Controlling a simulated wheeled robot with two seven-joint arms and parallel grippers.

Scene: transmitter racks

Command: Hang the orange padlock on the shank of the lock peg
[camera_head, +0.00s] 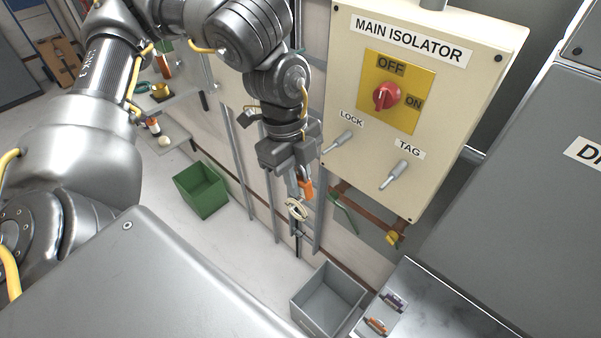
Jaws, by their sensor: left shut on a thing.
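The cream isolator box carries a grey lock peg (339,141) under the word LOCK, sticking out toward me. No padlock shows on its shank. My left gripper (300,176) is shut on the orange padlock (307,189), which shows just below the fingers. The gripper is in front of and to the lower left of the lock peg, and the padlock is apart from the peg. The padlock's shackle is mostly hidden by the fingers. My right gripper is not in view.
A second peg (396,174) stands under the word TAG. A red switch knob (387,96) is above. A grey bin (328,300) and a bench (437,308) with small orange and dark items are below. A green bin (201,189) stands on the floor.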

